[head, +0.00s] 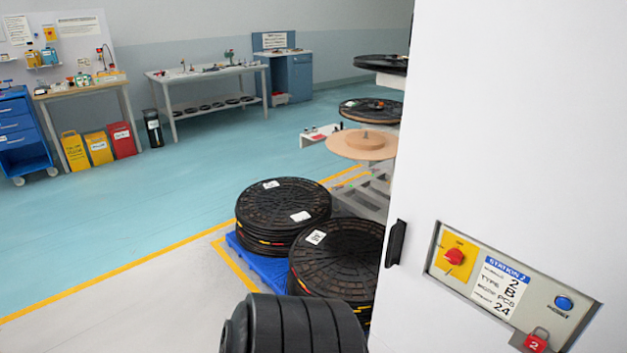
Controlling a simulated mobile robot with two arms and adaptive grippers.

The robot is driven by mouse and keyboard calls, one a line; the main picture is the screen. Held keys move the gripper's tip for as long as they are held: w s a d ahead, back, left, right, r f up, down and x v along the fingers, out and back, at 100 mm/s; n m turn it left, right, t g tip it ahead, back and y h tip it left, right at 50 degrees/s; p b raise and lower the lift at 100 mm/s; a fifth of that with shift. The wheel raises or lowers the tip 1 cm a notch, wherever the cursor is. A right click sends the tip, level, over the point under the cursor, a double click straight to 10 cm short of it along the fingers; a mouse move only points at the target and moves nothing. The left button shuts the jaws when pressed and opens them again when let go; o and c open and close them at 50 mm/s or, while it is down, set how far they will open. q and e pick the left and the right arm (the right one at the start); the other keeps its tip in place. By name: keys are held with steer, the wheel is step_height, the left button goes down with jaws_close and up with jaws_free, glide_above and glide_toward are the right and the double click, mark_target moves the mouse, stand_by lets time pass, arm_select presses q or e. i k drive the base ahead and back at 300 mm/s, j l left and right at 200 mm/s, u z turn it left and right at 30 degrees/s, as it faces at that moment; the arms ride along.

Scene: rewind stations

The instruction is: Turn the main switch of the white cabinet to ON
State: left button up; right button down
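The white cabinet (505,120) fills the right side of the head view, close to me. A grey panel (538,287) is set low on its face. On the panel's left is the main switch, a red knob (455,256) on a yellow plate (443,268). The plate's markings are too small to read, and I cannot tell which position the knob points to. A white and blue "Station 2" label (500,283) is beside it. Neither of my grippers is in view.
A blue button (564,302) and a red padlock (536,341) marked 2 are on the panel's right. A black handle (396,243) is on the cabinet's left side. Black reels (283,208) are stacked on a blue pallet (262,262). Open floor (130,215) lies to the left.

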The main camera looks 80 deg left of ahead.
mark_target(453, 256)
steer(key=u, duration=1.35)
